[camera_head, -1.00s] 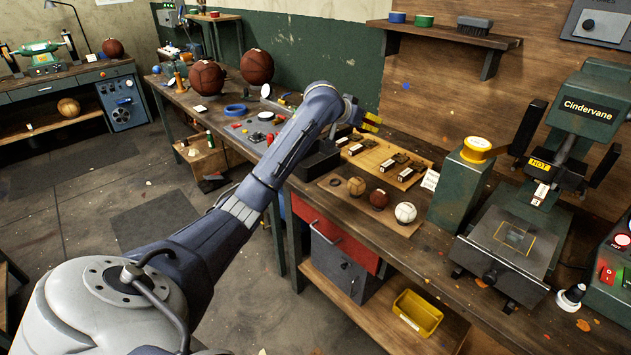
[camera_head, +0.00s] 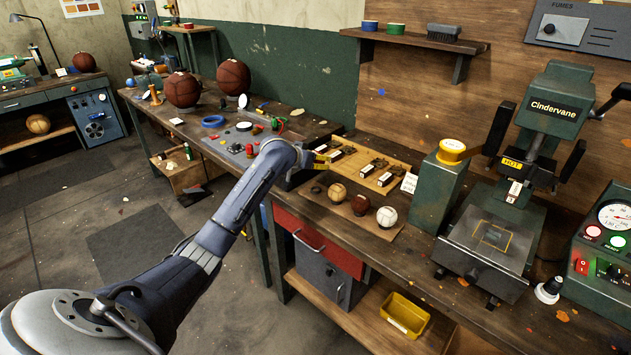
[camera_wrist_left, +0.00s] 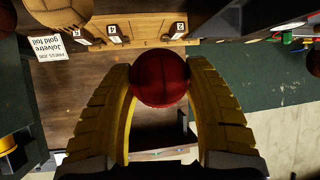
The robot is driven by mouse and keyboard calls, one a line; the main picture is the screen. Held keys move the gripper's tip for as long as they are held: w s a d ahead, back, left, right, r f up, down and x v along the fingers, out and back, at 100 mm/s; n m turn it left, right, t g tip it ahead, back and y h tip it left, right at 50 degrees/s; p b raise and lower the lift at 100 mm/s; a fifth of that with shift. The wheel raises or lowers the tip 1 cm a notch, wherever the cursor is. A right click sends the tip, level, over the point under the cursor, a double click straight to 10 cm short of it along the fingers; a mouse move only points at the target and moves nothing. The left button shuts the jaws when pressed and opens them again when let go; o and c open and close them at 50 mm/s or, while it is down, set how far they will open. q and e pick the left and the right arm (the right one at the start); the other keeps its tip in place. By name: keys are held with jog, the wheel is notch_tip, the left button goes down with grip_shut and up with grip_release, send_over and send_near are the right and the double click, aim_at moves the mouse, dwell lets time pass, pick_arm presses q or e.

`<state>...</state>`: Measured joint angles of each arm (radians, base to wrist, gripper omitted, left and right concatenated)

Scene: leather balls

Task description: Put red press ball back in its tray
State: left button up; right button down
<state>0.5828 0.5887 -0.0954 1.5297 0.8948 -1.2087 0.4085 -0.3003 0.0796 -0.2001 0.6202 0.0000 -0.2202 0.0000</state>
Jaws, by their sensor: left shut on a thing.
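The ball is hidden behind my arm in the head view. A flat board (camera_head: 345,222) on the bench carries a tan ball (camera_head: 337,193), a brown ball (camera_head: 359,204) and a white ball (camera_head: 387,216). A dark ring (camera_head: 316,189) lies at its left end. I cannot tell which tray is the red ball's. My right gripper is not in view.
The wooden stamp tray (camera_head: 389,179) holds several stamps behind the balls. A white card (camera_head: 409,183), a green box with a yellow roll (camera_head: 436,190) and the Cindervane press (camera_head: 490,240) stand to the right. Large brown balls (camera_head: 233,77) sit on the left bench.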

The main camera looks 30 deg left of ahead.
pick_arm(q)
jog(key=shift+f, duration=4.3)
jog(key=shift+f, duration=0.25)
jog(key=o, duration=1.1)
jog(key=shift+c, duration=0.2)
jog(key=shift+r, duration=0.2)
jog(key=shift+s+r, duration=0.2)
jog(key=v, duration=1.1)
jog(key=shift+s+r, duration=0.2)
jog(key=shift+s, duration=0.05)
